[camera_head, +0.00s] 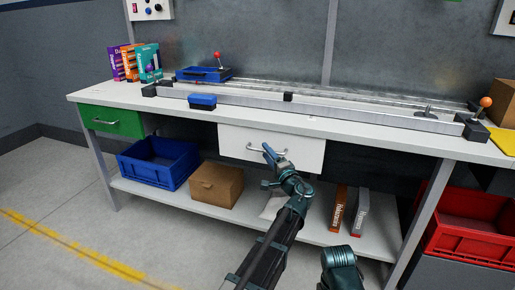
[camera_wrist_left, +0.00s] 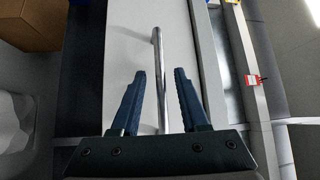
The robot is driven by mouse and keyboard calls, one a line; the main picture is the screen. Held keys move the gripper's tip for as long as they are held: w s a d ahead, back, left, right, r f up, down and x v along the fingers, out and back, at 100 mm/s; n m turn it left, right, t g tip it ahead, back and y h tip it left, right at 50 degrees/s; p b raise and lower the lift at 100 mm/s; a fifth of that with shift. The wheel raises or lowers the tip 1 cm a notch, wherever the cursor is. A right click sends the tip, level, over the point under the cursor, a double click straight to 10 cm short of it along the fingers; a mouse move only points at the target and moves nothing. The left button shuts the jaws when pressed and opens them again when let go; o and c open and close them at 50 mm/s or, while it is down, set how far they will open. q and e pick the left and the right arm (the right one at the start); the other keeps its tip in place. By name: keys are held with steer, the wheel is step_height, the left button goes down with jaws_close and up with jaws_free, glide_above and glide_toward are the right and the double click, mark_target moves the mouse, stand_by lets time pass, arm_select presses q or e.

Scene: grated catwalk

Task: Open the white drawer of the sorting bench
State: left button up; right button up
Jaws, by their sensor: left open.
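The white drawer (camera_head: 305,151) hangs under the middle of the sorting bench (camera_head: 120,92) and looks closed. Its metal bar handle (camera_head: 254,148) runs across the front, partly hidden by my gripper. My left gripper (camera_head: 268,152) is open at the handle. In the left wrist view, the handle (camera_wrist_left: 160,50) passes between the two blue fingers of my left gripper (camera_wrist_left: 159,74), with a gap on each side. The drawer front (camera_wrist_left: 125,50) lies behind it. No right gripper shows; only a dark link of mine is at the bottom of the head view.
A green drawer (camera_head: 112,121) is at the left. A red crate (camera_head: 462,243) stands at the right. Floor in front (camera_head: 120,240) is clear.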

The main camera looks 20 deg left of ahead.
arm_select(q)
steer(key=shift+w+a+r, duration=0.1)
steer(key=shift+w+a, duration=0.35)
jaws_close()
stand_by(1.1)
